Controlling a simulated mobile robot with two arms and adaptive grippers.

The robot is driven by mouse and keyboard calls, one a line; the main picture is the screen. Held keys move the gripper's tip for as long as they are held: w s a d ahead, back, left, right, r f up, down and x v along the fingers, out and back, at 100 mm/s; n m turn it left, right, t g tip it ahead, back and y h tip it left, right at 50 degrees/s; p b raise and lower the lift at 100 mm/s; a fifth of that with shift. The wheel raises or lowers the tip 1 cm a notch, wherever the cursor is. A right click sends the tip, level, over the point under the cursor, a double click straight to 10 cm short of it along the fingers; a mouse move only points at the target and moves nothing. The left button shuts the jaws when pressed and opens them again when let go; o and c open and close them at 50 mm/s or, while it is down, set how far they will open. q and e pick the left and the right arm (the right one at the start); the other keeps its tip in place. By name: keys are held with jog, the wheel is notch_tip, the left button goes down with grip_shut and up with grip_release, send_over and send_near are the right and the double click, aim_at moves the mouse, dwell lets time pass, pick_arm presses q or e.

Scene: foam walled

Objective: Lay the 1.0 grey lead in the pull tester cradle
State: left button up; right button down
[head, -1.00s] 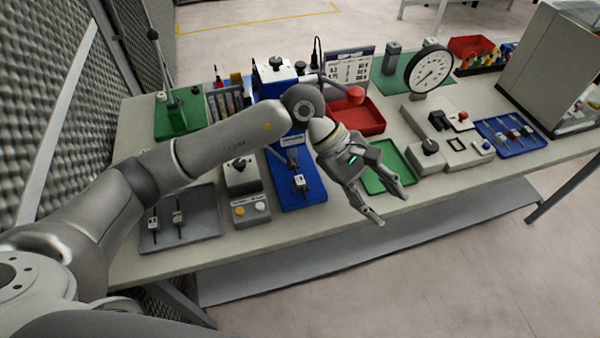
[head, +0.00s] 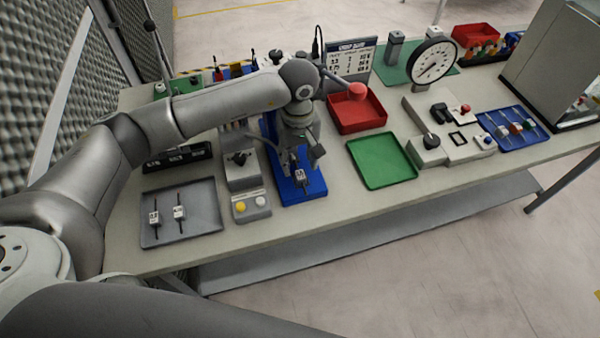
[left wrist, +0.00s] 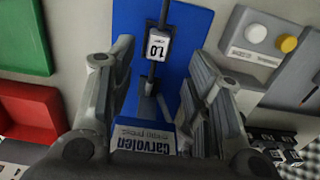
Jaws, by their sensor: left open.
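A grey lead with a white tag reading 1.0 (left wrist: 158,46) lies on the blue base of the press (left wrist: 185,20); its tag also shows in the head view (head: 301,177). My left gripper (head: 302,160) points down over this base. In the left wrist view its open fingers (left wrist: 158,75) stand on either side of the lead's line, apart from the tag, with nothing between them that I can see held. The pull tester, with a round white dial (head: 433,62) and a grey bed (head: 432,118) with black fittings, stands further right. My right gripper is not in view.
A grey tray (head: 205,195) with two tagged leads lies left of a box with yellow and white buttons (head: 250,205). An empty green tray (head: 382,160) and a red tray (head: 358,112) lie between press and tester. A blue tray (head: 535,138) holds coloured leads.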

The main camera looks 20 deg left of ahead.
aim_at(300, 171)
pick_arm(q)
jog(key=shift+f+p, duration=0.35)
jog(key=f+p, duration=0.1)
jog(key=f, duration=0.2)
jog(key=shift+w+f+p, duration=0.2)
jog(key=shift+p, duration=0.15)
jog(key=shift+f, duration=0.4)
grip_shut()
jog(key=shift+w+r, duration=0.1)
